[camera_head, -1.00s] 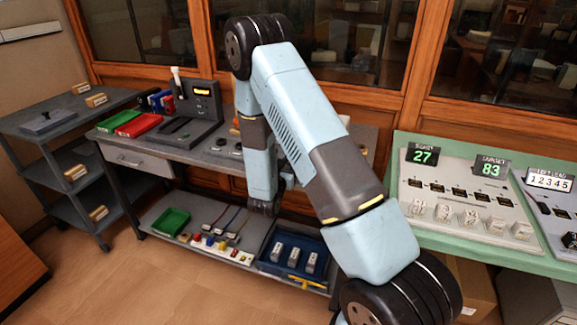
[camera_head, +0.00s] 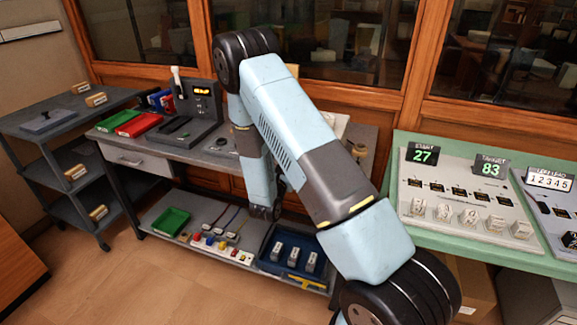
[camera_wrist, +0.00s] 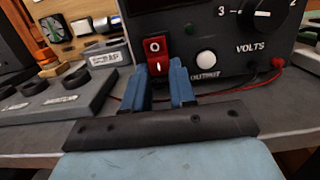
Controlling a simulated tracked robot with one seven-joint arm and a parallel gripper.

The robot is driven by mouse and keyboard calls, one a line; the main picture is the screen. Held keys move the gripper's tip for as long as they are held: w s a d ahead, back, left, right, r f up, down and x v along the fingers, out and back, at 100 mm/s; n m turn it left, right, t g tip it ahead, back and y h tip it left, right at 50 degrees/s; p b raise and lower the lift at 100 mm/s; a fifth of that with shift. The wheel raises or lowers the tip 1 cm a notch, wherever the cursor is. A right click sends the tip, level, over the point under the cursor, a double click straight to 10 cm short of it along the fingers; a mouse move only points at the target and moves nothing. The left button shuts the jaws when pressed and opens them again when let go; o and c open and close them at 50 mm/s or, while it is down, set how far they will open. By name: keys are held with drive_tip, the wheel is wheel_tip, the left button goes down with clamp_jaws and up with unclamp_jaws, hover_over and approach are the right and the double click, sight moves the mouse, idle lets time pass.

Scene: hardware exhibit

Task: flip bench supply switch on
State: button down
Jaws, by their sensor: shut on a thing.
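In the wrist view, the bench supply (camera_wrist: 218,70) is a dark box with a knob, a round white button and the words OUTPUT and VOLTS. In the head view, my arm hides the gripper, and I cannot make out the supply.
A grey block labelled SCRAP (camera_wrist: 105,57) and a tray with round dark wells (camera_wrist: 50,100) stand left of the supply. Red and black leads (camera_wrist: 268,74) run at its right. In the head view, a green-topped bench (camera_head: 455,248) with a counter panel stands right of my arm.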

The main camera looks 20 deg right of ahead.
drive_tip(key=c, duration=0.9)
unclamp_jaws()
drive_tip(key=v, duration=1.3)
drive_tip(key=shift+s+a+f, duration=0.15)
drive_tip(key=shift+s+a, duration=0.1)
drive_tip(key=shift+a, duration=0.05)
